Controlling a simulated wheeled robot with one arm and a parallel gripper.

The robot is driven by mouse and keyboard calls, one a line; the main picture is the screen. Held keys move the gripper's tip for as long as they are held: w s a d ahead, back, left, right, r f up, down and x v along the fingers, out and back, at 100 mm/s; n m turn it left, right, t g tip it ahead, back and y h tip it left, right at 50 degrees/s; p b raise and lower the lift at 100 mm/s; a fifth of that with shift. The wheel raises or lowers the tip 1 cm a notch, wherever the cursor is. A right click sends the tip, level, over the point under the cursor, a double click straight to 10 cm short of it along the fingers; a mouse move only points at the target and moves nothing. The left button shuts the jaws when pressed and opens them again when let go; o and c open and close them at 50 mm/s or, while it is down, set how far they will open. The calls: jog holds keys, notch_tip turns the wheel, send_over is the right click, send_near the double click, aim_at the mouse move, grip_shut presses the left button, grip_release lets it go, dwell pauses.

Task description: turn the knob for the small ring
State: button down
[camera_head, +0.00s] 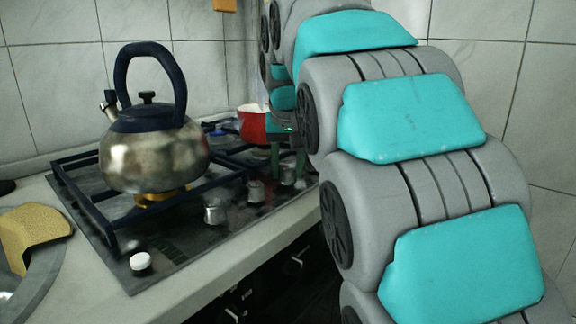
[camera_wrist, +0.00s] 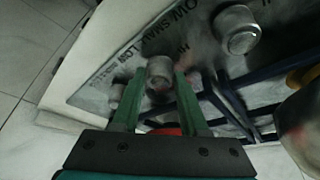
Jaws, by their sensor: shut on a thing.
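My gripper (camera_wrist: 158,78) is shut on a metal knob (camera_wrist: 160,68) on the hob's front strip, with one green finger on each side. In the head view the green fingers stand at the far end of the knob row, around the same knob (camera_head: 288,174). Printed lettering runs beside the knob in the wrist view; part of it looks like "SMALL". Another metal knob (camera_wrist: 238,30) is clear of the fingers. I cannot tell how far the held knob is turned. The small ring is not clearly seen.
A steel kettle (camera_head: 150,155) stands on a near burner of the hob. A red pot (camera_head: 254,125) stands farther back, partly behind my arm. Other knobs (camera_head: 215,213) and a white-topped knob (camera_head: 141,262) line the front. A tan object (camera_head: 32,232) lies at left.

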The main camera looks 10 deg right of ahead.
jog(key=shift+c, duration=2.1)
grip_release()
jog(key=shift+r, duration=0.1)
jog(key=v, duration=0.7)
jog(key=shift+r, duration=0.3)
jog(key=shift+s, duration=0.2)
